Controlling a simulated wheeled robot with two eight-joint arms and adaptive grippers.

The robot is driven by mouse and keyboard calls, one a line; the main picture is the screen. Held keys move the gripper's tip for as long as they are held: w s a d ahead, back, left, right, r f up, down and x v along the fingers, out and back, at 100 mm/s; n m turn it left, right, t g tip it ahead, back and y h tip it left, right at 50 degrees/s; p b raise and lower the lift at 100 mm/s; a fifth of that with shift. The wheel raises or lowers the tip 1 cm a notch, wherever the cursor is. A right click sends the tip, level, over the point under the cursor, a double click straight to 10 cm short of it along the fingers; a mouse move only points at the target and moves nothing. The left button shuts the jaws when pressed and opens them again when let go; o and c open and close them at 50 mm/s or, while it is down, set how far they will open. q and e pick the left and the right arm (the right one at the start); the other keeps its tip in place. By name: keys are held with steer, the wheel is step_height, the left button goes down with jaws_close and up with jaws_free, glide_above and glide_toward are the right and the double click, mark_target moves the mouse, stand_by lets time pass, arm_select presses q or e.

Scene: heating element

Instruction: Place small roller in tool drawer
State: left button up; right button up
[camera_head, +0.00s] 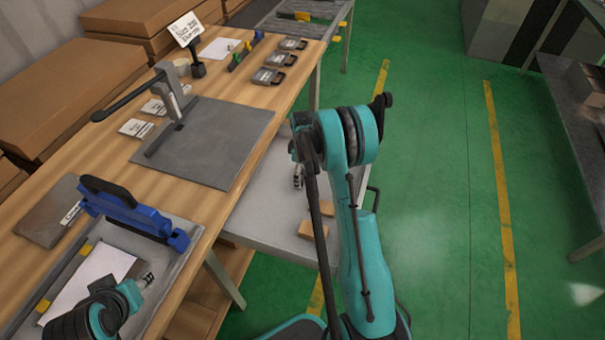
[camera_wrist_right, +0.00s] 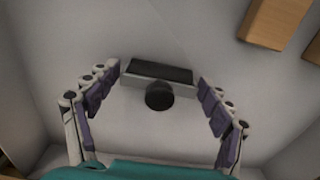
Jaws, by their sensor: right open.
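The small roller (camera_wrist_right: 158,82), a dark bar with a pale edge and a round black knob, lies on the grey drawer floor in the right wrist view. My right gripper (camera_wrist_right: 160,95) is open, with its purple-padded fingers apart on either side of it. In the head view the right gripper (camera_head: 298,176) is mostly hidden behind its own arm, over the open grey tool drawer (camera_head: 262,222). The roller is hidden in the head view. My left gripper (camera_head: 146,281) is at the lower left, over a grey tray; its opening is unclear.
Wooden blocks (camera_wrist_right: 275,22) lie in the drawer, also visible in the head view (camera_head: 316,222). The wooden table (camera_head: 225,200) holds a grey plate with a lever press (camera_head: 170,92), a blue-handled tool (camera_head: 135,212) and black cases (camera_head: 268,76).

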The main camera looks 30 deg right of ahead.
steer(key=shift+r, duration=0.25)
step_height(320, 180, up, 12)
steer(key=p, duration=0.4)
steer(key=shift+f, duration=0.2)
steer(key=s+a+r+m+t, duration=0.2)
steer(key=s+a+r, duration=0.35)
steer(key=r, duration=0.25)
steer(key=s+a+r+m+t, duration=0.1)
steer(key=s+a+r+m, duration=0.1)
steer(key=s+a+r, duration=0.35)
steer(key=s+a+r+m+t, duration=0.2)
steer(key=s+a+m+t, duration=0.2)
steer(key=s+a, duration=0.3)
steer(key=s, duration=0.5)
steer(key=shift+s+a+r, duration=0.3)
steer(key=shift+a+r, duration=0.1)
